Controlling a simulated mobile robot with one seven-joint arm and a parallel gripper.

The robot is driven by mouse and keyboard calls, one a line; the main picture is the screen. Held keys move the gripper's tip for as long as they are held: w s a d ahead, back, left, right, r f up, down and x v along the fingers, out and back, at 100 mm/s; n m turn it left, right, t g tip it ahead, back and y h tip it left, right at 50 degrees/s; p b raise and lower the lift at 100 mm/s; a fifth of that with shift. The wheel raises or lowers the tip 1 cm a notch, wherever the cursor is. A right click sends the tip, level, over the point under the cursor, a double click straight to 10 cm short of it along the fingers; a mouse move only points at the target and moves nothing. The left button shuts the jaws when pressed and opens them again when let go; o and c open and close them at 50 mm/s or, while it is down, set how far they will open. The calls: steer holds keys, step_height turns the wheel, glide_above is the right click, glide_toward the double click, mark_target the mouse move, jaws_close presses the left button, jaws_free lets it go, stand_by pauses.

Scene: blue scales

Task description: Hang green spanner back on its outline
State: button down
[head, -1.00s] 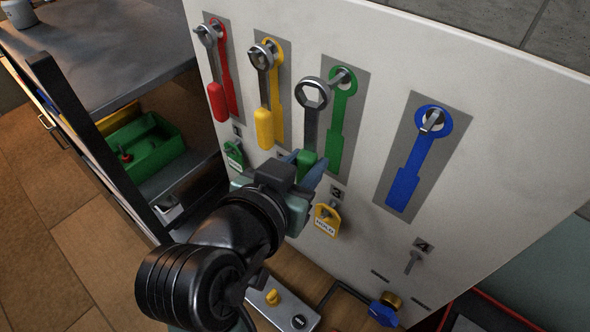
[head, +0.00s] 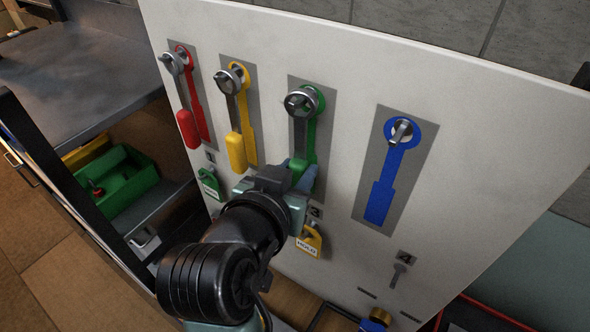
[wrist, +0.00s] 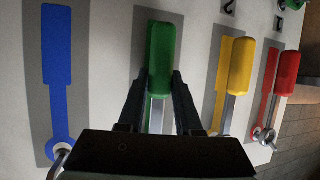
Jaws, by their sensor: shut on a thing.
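The green spanner has a steel ring head (head: 303,101) and a green handle, which shows in the wrist view (wrist: 160,55). My gripper (head: 303,172) is shut on it near the handle, with a finger on each side in the wrist view. The spanner hangs head up in front of its green outline (head: 314,135) on the grey strip. Its ring overlaps the peg and the outline's ring in the head view. I cannot tell how far the ring is over the peg. The outline's lower part is hidden by the handle and gripper.
The red spanner (head: 187,128) and yellow spanner (head: 236,150) hang to the left. The blue outline (head: 381,195) on the right has a bare peg. A yellow tag (head: 310,243) hangs below my gripper, and a green tag (head: 209,183) hangs further left.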

stand_by(0.3)
steer(key=c, duration=0.5)
jaws_free()
stand_by(0.8)
steer(key=shift+s, duration=0.1)
steer(key=shift+s+a, duration=0.7)
steer(key=shift+s, duration=0.25)
steer(key=shift+s+a, duration=0.65)
steer(key=shift+s, duration=0.25)
steer(key=shift+s+a, duration=0.7)
steer(key=shift+s, duration=0.25)
stand_by(0.4)
